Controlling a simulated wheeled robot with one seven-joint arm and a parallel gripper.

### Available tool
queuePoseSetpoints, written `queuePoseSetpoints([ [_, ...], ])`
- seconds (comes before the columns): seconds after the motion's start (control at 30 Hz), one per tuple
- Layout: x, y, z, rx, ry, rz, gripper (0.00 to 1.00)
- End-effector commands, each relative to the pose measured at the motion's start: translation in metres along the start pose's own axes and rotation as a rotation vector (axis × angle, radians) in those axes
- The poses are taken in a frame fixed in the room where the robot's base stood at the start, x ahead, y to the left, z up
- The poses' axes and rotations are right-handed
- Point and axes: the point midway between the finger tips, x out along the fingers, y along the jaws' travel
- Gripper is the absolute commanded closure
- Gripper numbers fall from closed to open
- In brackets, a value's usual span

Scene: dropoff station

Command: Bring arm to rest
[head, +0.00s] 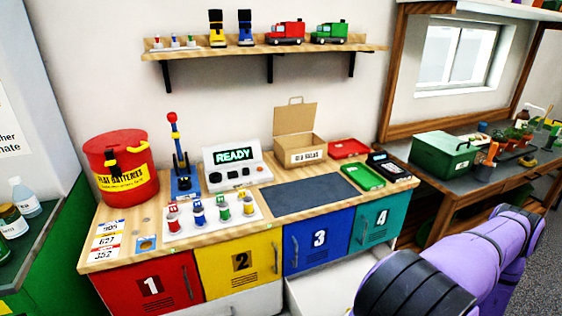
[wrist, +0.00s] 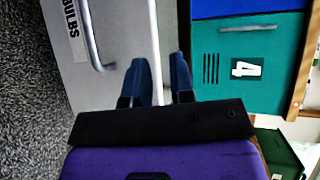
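My purple arm (head: 490,258) reaches in from the lower right in the head view, and its gripper is out of that picture. In the wrist view my gripper (wrist: 159,62) shows two dark blue fingers with a gap between them and nothing held. The fingers are in front of a white drawer labelled BULBS (wrist: 75,32) with a metal handle (wrist: 92,40). I see no finger closed on the handle. The teal door 4 (wrist: 245,68) is to the right of the fingers.
A white drawer (head: 325,292) appears pulled out under the blue door 3 (head: 318,238). The wooden counter (head: 185,238) holds a red battery bin (head: 120,168), a READY console (head: 236,167) and a cardboard box (head: 305,152). A workbench (head: 465,180) with a green toolbox stands at right.

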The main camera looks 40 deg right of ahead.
Motion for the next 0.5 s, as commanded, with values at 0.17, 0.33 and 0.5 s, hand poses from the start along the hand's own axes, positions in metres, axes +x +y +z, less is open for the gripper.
queuePoseSetpoints([
  [0.17, 0.009, -0.068, -0.034, -0.024, -0.111, 0.068, 0.78],
  [0.33, 0.025, -0.132, -0.055, -0.044, -0.207, 0.135, 0.78],
  [0.5, 0.044, -0.197, -0.068, -0.069, -0.294, 0.208, 0.78],
])
